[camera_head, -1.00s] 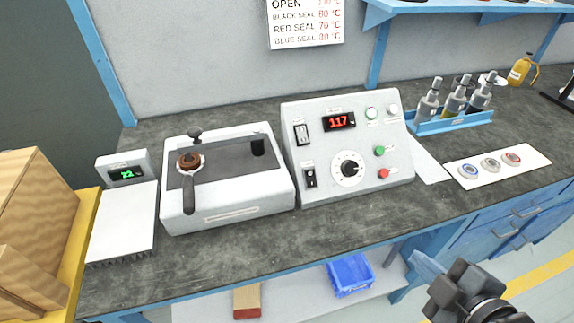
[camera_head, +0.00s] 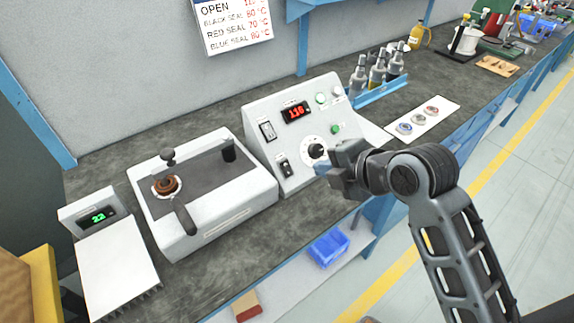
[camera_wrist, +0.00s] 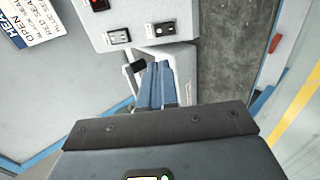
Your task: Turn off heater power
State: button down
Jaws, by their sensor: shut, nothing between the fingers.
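The white control box (camera_head: 262,112) stands on the bench with a red display (camera_head: 296,113) that reads about 116. On its left side are an upper rocker switch (camera_head: 268,131) and a lower dark rocker switch (camera_head: 285,166); their labels are too small to read. Both also show in the wrist view, the upper one (camera_wrist: 118,37) left of the lower one (camera_wrist: 160,29). My gripper (camera_head: 323,170) is shut and empty in front of the box's lower right part, near the dial (camera_head: 316,150). Its closed blue fingers (camera_wrist: 157,68) point toward the switches, apart from them in the wrist view.
A white machine (camera_head: 215,205) with a dark-handled tool stands left of the box, and a scale (camera_head: 118,265) is farther left. A blue rack (camera_head: 380,95) of bottles and a white card (camera_head: 440,112) with round pieces lie to the right. Bare bench shows before the box.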

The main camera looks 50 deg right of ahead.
aim_at(285, 165)
jog(key=p+x, duration=0.2)
jog(key=x, duration=1.2)
jog(key=shift+d, duration=0.1)
